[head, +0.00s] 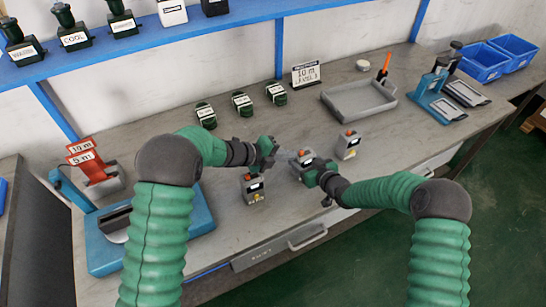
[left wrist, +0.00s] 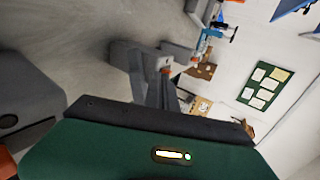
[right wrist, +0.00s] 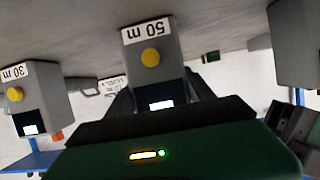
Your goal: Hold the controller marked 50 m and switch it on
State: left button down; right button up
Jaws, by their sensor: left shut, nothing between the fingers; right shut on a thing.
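The controller marked 50 m (right wrist: 148,55) is a grey box with a yellow knob and a small white display, seen upside down in the right wrist view. In the head view it is the middle controller (head: 304,157), with an orange-red top button. My right gripper (head: 312,169) is shut on it from the front right; the fingers hide part of its lower body. It stands on or very near the bench; I cannot tell which. My left gripper (head: 273,154) is shut and empty, just left of that controller, apart from it or nearly touching.
The 30 m controller (right wrist: 35,95) and another controller (head: 347,146) stand either side. A blue machine (head: 185,215) is at left. The front bench edge is close.

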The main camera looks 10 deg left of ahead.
aim_at(303, 151)
pick_arm(q)
jog(key=shift+w+d, duration=0.45)
jog(key=shift+d, duration=0.2)
jog(key=shift+w+d, duration=0.85)
jog(key=shift+d, duration=0.25)
pick_arm(e)
jog(key=shift+a, duration=0.1)
jog(key=shift+s, duration=0.1)
pick_arm(q)
jog(key=s+a, duration=0.2)
jog(key=a, duration=0.1)
jog(key=shift+f, duration=0.1)
jog(key=v, duration=1)
jog(key=shift+s+a, duration=0.15)
jog(key=shift+s, duration=0.05)
